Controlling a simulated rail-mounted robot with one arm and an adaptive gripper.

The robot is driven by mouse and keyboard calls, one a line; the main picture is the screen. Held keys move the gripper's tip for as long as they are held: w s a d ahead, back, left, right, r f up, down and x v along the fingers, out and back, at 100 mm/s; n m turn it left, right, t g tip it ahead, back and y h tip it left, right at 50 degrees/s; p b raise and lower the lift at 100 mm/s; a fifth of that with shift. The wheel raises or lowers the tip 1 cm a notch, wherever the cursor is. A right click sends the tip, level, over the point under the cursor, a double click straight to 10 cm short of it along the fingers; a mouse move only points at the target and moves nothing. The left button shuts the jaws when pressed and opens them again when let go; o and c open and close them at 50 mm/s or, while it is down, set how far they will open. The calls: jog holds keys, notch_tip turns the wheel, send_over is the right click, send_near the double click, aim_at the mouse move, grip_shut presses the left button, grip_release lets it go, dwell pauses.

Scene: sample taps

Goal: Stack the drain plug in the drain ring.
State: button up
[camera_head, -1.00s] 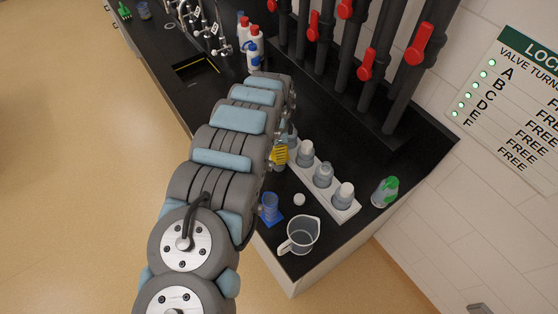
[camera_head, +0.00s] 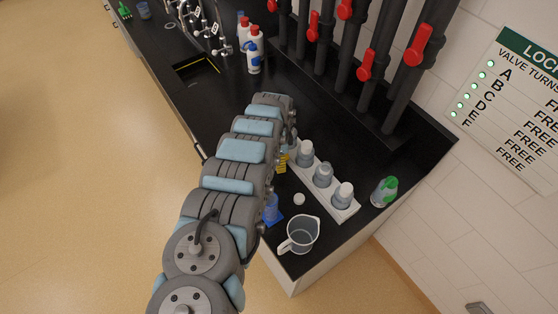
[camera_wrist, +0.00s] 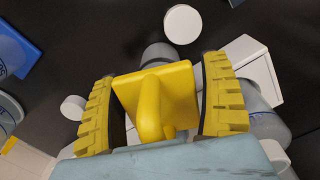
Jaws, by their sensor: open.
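A yellow square piece with a raised grip (camera_wrist: 172,93), which looks like the drain plug, sits between the fingers of my gripper (camera_wrist: 163,100) in the wrist view. The fingers are open, with one ridged yellow pad on each side of the piece. I cannot tell whether either pad touches it. In the head view my arm hides most of the gripper; only a bit of yellow shows beside the bottle rack. A dark square opening with a yellow edge (camera_head: 199,68), perhaps the drain ring, is in the black counter at the back left.
A white rack (camera_head: 344,208) of bottles stands right of my arm. A clear jug (camera_head: 299,235), a small white round thing (camera_head: 299,199) and a green-topped bottle (camera_head: 384,191) are near. Red-handled pipes line the wall. Red-capped bottles (camera_head: 254,52) stand beside the opening.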

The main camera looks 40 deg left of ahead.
jog(key=c, duration=1.3)
jog(key=shift+r, duration=0.15)
